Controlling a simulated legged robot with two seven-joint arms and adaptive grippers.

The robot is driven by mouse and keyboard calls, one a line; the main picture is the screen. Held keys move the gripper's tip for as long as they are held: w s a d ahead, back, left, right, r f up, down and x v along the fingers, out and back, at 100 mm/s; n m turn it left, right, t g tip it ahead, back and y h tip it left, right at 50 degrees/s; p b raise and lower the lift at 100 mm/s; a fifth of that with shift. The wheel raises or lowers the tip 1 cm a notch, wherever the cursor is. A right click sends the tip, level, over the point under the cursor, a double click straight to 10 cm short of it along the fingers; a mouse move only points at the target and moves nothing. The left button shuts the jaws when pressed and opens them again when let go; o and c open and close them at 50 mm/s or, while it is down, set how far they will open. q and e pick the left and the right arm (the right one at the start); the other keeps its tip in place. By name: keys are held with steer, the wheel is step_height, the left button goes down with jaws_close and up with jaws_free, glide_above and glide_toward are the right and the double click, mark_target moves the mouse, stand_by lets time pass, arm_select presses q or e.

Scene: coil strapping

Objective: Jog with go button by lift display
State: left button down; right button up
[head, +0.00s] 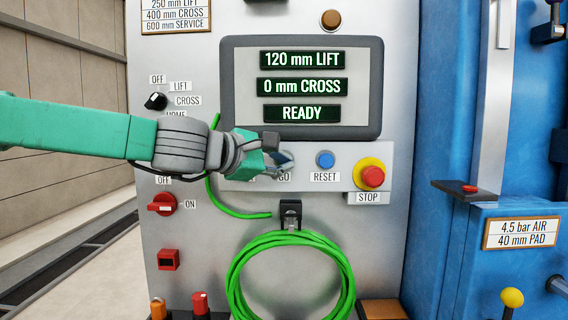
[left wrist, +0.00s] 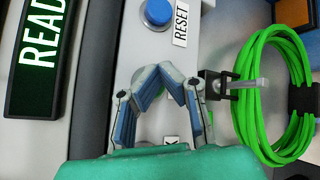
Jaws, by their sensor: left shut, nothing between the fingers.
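The display (head: 302,135) on the grey panel reads 120 mm LIFT, 0 mm CROSS and READY. My left gripper (head: 288,167) is shut and empty, with its fingers in front of the button row at the GO label (head: 284,178). The fingers largely hide the go button in the head view; I cannot tell whether they touch it. In the left wrist view the shut fingertips (left wrist: 162,70) are near the panel face, below the blue reset button (left wrist: 158,12). The black selector knob (head: 155,101) is at the panel's left, among OFF, LIFT, CROSS and HOME labels. My right gripper is not in view.
The red stop button (head: 372,177) with its yellow collar is right of reset. A green hose coil (head: 238,280) hangs from a black hook (head: 291,212) below the buttons. A red OFF/ON switch (head: 162,204) is lower left. A blue machine (head: 520,270) stands right.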

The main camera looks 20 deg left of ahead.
arm_select(q)
steer(key=shift+s+d, duration=0.15)
steer(key=shift+s, duration=0.55)
steer(key=s, duration=0.2)
steer(key=s+d+b, duration=0.1)
steer(key=s, duration=0.1)
steer(key=shift+s+d, duration=0.2)
steer(key=shift+s, duration=0.2)
steer(key=shift+f, duration=0.1)
